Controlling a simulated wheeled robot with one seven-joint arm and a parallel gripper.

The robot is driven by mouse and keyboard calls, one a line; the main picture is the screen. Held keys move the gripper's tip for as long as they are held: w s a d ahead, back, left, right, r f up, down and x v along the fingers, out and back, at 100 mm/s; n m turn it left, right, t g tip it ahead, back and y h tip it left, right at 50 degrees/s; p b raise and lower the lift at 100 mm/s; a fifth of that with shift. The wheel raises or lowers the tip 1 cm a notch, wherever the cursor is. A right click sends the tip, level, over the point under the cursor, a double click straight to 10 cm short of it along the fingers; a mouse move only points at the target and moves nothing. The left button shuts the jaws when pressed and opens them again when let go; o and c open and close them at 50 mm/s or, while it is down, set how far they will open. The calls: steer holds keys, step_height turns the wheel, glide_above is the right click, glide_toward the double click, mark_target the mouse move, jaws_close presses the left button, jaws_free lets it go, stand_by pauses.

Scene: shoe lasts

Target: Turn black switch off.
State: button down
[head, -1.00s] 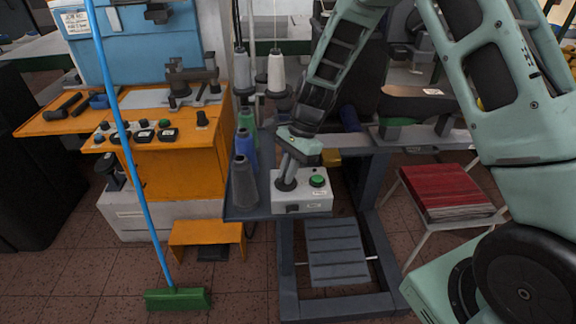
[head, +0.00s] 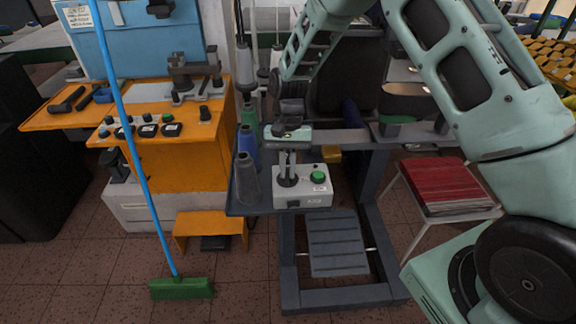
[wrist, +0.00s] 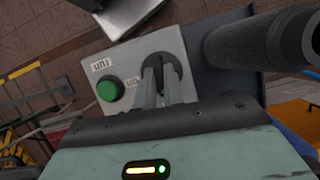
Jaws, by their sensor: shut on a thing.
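A light grey control box (head: 302,200) stands on the dark stand in the head view, with a green button (head: 318,177) on its right side. The black switch (head: 287,182) is on the box's left side. My gripper (head: 288,175) points down at it and its fingers are shut on the switch, hiding most of it. In the wrist view the fingers (wrist: 164,88) reach the dark round switch (wrist: 161,62), beside the green button (wrist: 109,89) on the box (wrist: 138,62). The switch's exact setting cannot be told.
Grey and blue thread cones (head: 246,180) stand close left of the box. An orange workbench (head: 170,165) and a blue-handled broom (head: 180,288) are further left. A red stack (head: 440,185) lies on a white stool at right.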

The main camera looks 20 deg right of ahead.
steer(key=shift+n+h, duration=0.3)
steer(key=shift+n, duration=0.3)
steer(key=c, duration=1.5)
jaws_free()
steer(key=b+v, duration=0.3)
steer(key=v, duration=1.4)
steer(key=shift+w+r, duration=0.15)
steer(key=shift+w, duration=0.2)
steer(key=shift+d, duration=0.1)
